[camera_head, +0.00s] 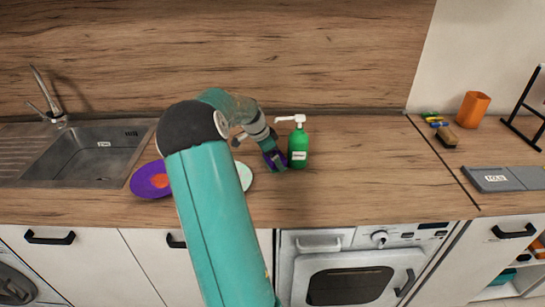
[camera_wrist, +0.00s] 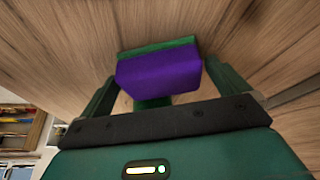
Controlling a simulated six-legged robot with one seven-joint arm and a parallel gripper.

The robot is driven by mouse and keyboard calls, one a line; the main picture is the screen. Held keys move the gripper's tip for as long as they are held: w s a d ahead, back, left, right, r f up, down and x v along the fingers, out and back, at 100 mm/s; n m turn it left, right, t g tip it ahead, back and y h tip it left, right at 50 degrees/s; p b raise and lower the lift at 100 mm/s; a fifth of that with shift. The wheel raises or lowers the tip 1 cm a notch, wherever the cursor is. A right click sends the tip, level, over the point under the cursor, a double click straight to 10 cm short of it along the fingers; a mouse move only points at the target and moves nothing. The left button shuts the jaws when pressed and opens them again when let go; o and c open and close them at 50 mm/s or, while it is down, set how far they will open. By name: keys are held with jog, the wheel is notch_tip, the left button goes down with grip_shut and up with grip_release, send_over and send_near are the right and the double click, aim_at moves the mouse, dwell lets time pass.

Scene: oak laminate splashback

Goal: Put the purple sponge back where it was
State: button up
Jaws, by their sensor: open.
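The purple sponge (camera_wrist: 158,74) has a green layer along one side and lies between the fingers of my gripper (camera_wrist: 160,85) in the wrist view. The fingers are open, with a small gap visible on each side of the sponge. In the head view my gripper (camera_head: 275,159) reaches down to the counter, just left of the green soap bottle (camera_head: 298,148) with a white pump. Only a bit of purple sponge (camera_head: 281,162) shows there, mostly hidden by the gripper. I cannot tell whether the sponge rests on the counter.
A purple plate with an orange-red centre (camera_head: 148,184) and a pale plate (camera_head: 245,177) lie partly behind my arm. The sink (camera_head: 85,155) is at left. The counter right of the bottle is clear.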

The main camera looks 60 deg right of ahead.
jog(key=v, duration=1.1)
jog(key=shift+r, duration=0.3)
jog(key=shift+w+a, duration=0.1)
jog(key=shift+a, duration=0.05)
jog(key=w+a+r+n+t+y, duration=0.15)
jog(key=a+n, duration=0.25)
jog(key=a, duration=0.6)
jog(key=w+a+r+n+t, duration=0.2)
jog(key=w+a+r+n, duration=0.15)
jog(key=a, duration=0.55)
jog(key=w+a+r+n+t+y, duration=0.15)
jog(key=a+n, duration=0.35)
jog(key=a, duration=0.5)
jog(key=s+a+n+t, duration=0.1)
jog(key=s+a+n, duration=0.2)
jog(key=a, duration=0.5)
jog(key=s+a+n+t, duration=0.1)
jog(key=s+a+n, duration=0.2)
jog(key=a+n, duration=0.3)
jog(key=s+a+n+t, duration=0.1)
jog(key=s+a+n, duration=0.3)
jog(key=a, duration=0.7)
jog(key=shift+f+n+t, duration=0.3)
jog(key=shift+n, duration=0.05)
jog(key=shift+s, duration=0.15)
